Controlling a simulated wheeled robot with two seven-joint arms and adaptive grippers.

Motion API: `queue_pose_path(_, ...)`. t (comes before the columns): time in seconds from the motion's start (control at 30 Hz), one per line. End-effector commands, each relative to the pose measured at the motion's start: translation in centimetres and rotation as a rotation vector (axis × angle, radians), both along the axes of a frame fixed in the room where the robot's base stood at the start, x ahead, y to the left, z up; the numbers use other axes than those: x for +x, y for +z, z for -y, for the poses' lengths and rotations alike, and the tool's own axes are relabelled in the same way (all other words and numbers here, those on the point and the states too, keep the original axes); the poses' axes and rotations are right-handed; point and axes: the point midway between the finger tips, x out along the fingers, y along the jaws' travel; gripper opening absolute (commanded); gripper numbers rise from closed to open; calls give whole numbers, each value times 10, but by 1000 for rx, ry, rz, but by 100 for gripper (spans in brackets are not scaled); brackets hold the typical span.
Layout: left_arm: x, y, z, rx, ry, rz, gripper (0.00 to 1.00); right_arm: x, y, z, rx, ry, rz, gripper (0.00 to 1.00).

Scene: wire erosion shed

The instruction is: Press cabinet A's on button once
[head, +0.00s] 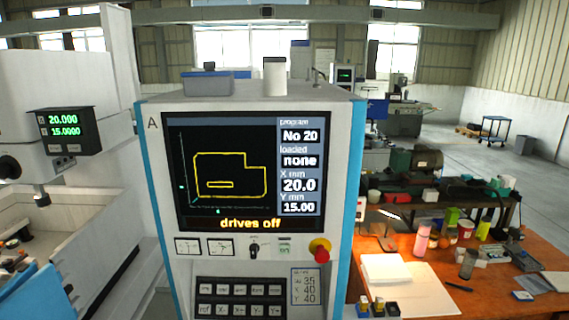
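Cabinet A (342,190) stands upright in front of me in the head view, with the letter A at its upper left corner. Its screen (228,170) reads "drives off", program No 20, loaded none, X 20.0 and Y 15.00. Below the screen, a small green-marked on button (285,249) sits between a black rotary switch (254,251) and a red mushroom knob (321,252) on a yellow collar. Nothing covers the button. Neither of my grippers shows in this view.
Two dial meters (205,246) and a black keypad (239,297) are on the same panel. A blue-grey box (208,83) and a white canister (275,77) stand on top. A machine with a readout (66,131) is at left, a cluttered orange bench (420,290) at right.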

Motion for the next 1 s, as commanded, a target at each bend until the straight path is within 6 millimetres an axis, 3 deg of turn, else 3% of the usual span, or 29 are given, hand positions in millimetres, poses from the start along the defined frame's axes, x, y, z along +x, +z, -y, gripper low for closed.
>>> queue_pose_path(0.2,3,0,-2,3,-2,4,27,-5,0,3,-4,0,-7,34)
queue_pose_path(0.7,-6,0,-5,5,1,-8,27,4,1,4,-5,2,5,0)
queue_pose_path(1.0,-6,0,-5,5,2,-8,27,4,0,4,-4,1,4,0)
